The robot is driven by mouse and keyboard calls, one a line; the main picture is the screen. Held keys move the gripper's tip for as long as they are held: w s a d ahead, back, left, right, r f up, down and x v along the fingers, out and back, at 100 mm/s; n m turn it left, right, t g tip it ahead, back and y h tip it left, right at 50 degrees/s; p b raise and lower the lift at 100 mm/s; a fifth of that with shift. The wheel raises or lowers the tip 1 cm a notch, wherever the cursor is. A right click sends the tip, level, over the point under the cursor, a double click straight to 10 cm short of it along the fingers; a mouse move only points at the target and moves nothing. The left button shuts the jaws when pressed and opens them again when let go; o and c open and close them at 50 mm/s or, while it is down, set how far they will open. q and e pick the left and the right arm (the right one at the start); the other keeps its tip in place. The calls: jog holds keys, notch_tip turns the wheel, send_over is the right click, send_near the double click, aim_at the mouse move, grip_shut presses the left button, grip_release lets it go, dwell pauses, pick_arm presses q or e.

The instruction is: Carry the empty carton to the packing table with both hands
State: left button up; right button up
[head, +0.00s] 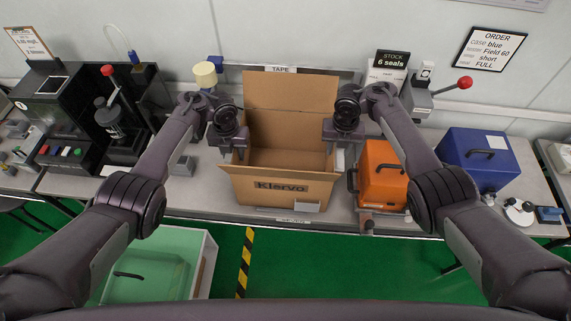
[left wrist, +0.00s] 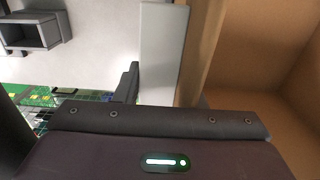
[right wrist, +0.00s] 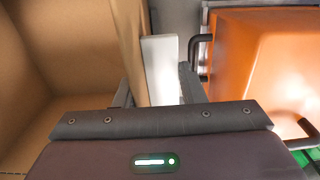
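I see nothing inside. My left gripper (head: 232,150) is at its left wall and my right gripper (head: 343,145) at its right wall, both pointing down. In the left wrist view a grey finger (left wrist: 128,85) is outside a pale strip (left wrist: 163,50) beside the carton wall (left wrist: 200,45). In the right wrist view two fingers (right wrist: 157,92) stand apart, around the wall and a similar pale strip (right wrist: 162,70). I cannot tell whether either gripper clamps. The packing table is not identifiable.
An orange case (head: 382,175) stands close right of the carton, near my right gripper. A blue case (head: 480,160) is further right. Black testers (head: 120,125) stand left. Floor with a striped line (head: 245,262) is clear.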

pick_arm(q)
jog(key=c, duration=0.5)
pick_arm(e)
jog(key=c, duration=0.5)
